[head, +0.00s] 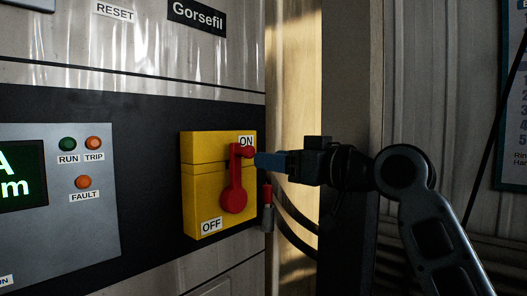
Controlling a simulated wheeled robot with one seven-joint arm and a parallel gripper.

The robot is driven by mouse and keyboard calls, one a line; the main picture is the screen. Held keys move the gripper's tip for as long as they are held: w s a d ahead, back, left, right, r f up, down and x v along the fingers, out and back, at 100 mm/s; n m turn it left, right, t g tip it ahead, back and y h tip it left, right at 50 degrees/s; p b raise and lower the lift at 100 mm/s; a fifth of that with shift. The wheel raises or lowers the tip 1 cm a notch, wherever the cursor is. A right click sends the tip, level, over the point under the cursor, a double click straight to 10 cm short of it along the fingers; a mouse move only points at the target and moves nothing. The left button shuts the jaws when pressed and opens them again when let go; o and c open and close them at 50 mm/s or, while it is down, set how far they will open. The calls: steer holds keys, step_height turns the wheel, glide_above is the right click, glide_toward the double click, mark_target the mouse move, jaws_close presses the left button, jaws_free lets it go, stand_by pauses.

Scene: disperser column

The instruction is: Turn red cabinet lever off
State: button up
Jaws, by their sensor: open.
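The red lever (235,180) is mounted on a yellow switch box (203,172) on the cabinet. It points up, its top end beside the ON label (246,141). The OFF label (211,225) is at the lower left of the box. My gripper (258,160) comes in from the right with its blue fingers at the lever's upper end. It is open. The gap between the fingers is hard to see, and I cannot tell whether they touch the lever.
A grey panel (85,235) with a green display and RUN, TRIP and FAULT lamps is at left. A small red-tipped part (267,205) and dark cables (293,230) hang just below my gripper. A dark post (350,70) stands behind my arm.

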mark_target(251, 152)
steer(key=shift+r+p+x, duration=0.2)
steer(key=shift+p+x, duration=0.35)
steer(key=shift+x, duration=1.45)
steer(key=shift+r+p+x, duration=0.25)
steer(key=shift+p+x, duration=0.25)
steer(key=shift+x, duration=1.45)
steer(key=shift+c, duration=0.4)
jaws_close()
